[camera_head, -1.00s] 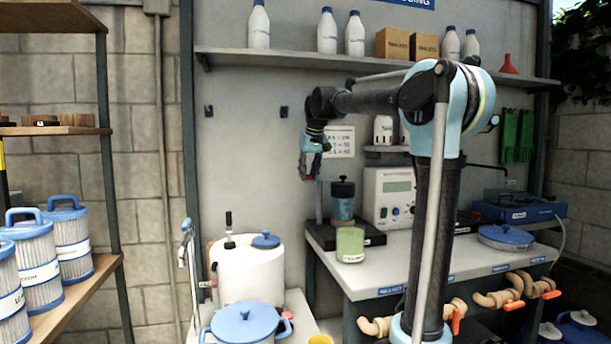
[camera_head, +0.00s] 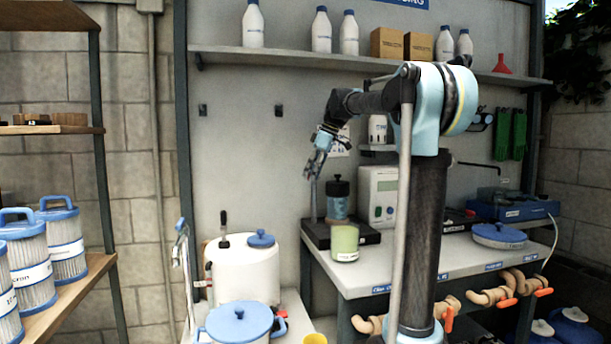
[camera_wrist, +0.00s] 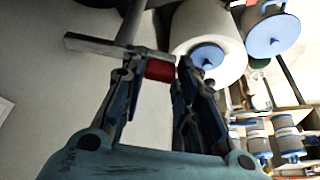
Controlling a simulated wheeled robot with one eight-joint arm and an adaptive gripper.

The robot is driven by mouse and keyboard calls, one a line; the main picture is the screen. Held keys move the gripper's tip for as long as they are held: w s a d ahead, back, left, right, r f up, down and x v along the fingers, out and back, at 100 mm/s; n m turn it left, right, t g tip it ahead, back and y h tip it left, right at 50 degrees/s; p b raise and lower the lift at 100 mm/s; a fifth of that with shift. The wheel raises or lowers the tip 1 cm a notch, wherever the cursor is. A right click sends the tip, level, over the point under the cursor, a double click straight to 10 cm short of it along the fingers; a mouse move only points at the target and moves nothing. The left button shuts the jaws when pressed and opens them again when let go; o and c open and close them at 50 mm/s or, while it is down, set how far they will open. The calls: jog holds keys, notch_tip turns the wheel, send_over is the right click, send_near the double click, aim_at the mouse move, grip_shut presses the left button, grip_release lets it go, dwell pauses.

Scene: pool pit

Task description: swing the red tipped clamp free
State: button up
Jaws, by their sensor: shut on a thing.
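The clamp's red tip (camera_wrist: 160,70) shows in the wrist view between the fingertips of my gripper (camera_wrist: 152,72). The fingers are shut on it from both sides. A grey metal bar (camera_wrist: 95,45) lies across just beyond the red tip, and a dark rod meets it. In the head view my gripper (camera_head: 311,172) points down above the black stand base (camera_head: 318,236), close to the top of the stand's upright rod (camera_head: 313,205). The clamp is too small and covered to make out there.
A green jar (camera_head: 345,242) is in front. A white instrument (camera_head: 378,195) stands to the right. A white tank (camera_head: 242,270) is at lower left.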

jog(key=shift+s+d+n+g, duration=0.1)
jog(key=shift+d+n+g, duration=0.35)
jog(key=shift+n, duration=0.65)
jog(key=shift+s+d+n+g, duration=0.1)
jog(key=shift+d+n+g, duration=0.35)
jog(key=shift+n, duration=0.65)
jog(key=shift+f, duration=0.1)
jog(key=o, duration=1.1)
jog(key=shift+w, duration=0.1)
jog(key=shift+c, duration=0.2)
jog(key=shift+d+r, duration=0.1)
jog(key=shift+r, duration=0.1)
jog(key=v, duration=1.1)
jog(key=shift+r, duration=0.3)
jog(key=shift+d, duration=0.15)
